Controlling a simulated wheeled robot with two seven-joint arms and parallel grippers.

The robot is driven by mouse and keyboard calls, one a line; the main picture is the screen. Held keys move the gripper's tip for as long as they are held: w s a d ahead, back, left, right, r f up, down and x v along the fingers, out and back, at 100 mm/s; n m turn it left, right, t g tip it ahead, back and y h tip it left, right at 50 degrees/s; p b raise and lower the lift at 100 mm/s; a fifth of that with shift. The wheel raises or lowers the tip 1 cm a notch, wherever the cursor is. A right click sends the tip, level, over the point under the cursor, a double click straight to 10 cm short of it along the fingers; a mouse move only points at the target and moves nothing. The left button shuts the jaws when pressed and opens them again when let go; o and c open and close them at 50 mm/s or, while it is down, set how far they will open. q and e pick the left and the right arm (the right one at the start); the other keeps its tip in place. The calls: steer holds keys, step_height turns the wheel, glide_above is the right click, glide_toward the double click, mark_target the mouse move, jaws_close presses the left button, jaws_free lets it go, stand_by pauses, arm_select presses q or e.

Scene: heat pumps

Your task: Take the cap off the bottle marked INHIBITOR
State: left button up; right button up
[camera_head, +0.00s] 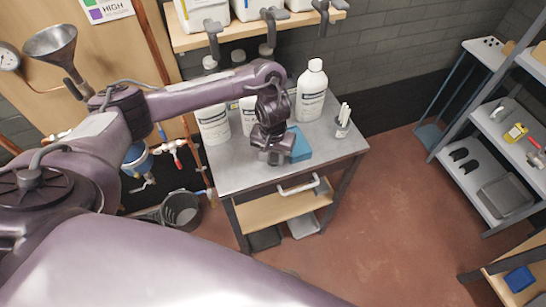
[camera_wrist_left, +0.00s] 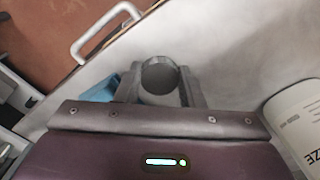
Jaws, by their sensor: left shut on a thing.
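My left gripper (camera_head: 272,157) hangs over the front middle of the grey table (camera_head: 240,182). In the left wrist view the gripper (camera_wrist_left: 160,98) is shut on a grey, round, cap-like thing (camera_wrist_left: 160,76). I see no bottle clearly under it. A white bottle (camera_head: 312,92) with a white top stands at the back right of the table. Another white bottle (camera_head: 213,124) stands at the left, and a third (camera_head: 248,118) is partly behind my arm. Their labels are too small to read, so I cannot tell which is marked INHIBITOR. My right gripper is not in view.
A blue block (camera_head: 299,145) lies beside my left gripper. A white holder with sticks (camera_head: 343,120) stands at the table's right. In the left wrist view a labelled white bottle (camera_wrist_left: 300,125) is at the right. The table's front right is clear.

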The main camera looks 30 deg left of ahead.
mark_target(273, 159)
arm_select(q)
steer(key=shift+s, duration=0.1)
steer(key=o, duration=1.1)
steer(key=shift+r+p, duration=2.3)
steer(key=shift+r, duration=3.8)
